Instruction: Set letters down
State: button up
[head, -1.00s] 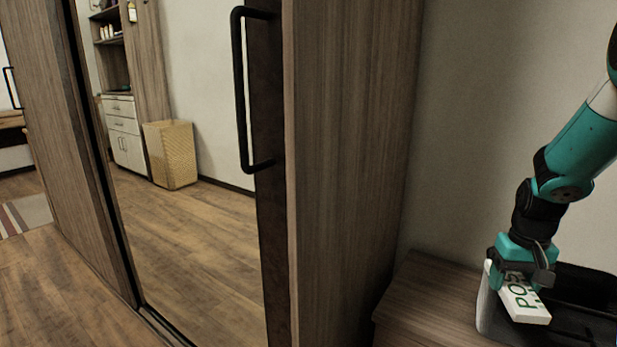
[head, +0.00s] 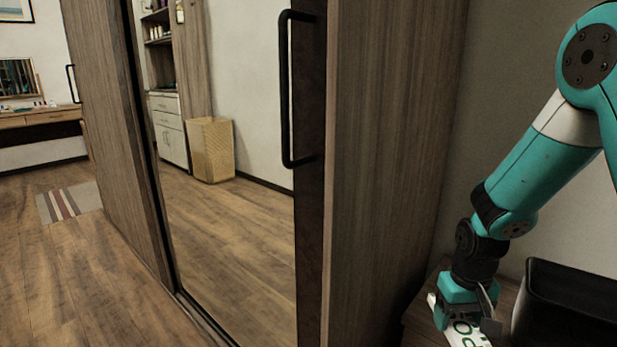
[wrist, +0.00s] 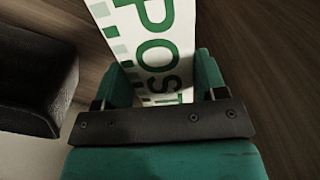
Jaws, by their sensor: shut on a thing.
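The letters show as a white bundle with green "POST" print (head: 468,338), low in the head view and partly cut off by its bottom edge. They also fill the top middle of the wrist view (wrist: 150,30). My gripper (head: 466,316) points down and is shut on them; in the wrist view its two teal fingers (wrist: 163,80) stand on either side of the bundle. The letters are over or near a wooden top (head: 418,318), left of a black bin. I cannot tell whether they touch the wood.
The black open bin (head: 565,305) stands at the lower right, and at the left of the wrist view (wrist: 40,85). A tall wooden wardrobe (head: 390,130) with a mirrored door and black handle (head: 285,90) rises left of my arm. Open floor (head: 60,260) lies at far left.

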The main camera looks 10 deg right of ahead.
jog(key=w+a+f+n, duration=0.1)
jog(key=w+a+f, duration=0.1)
jog(key=a, duration=0.4)
notch_tip(320, 180, up, 18)
jog(key=s+p, duration=0.2)
jog(key=p, duration=2.5)
jog(key=shift+s+d, duration=0.15)
jog(key=shift+s, duration=0.05)
jog(key=shift+s, duration=0.1)
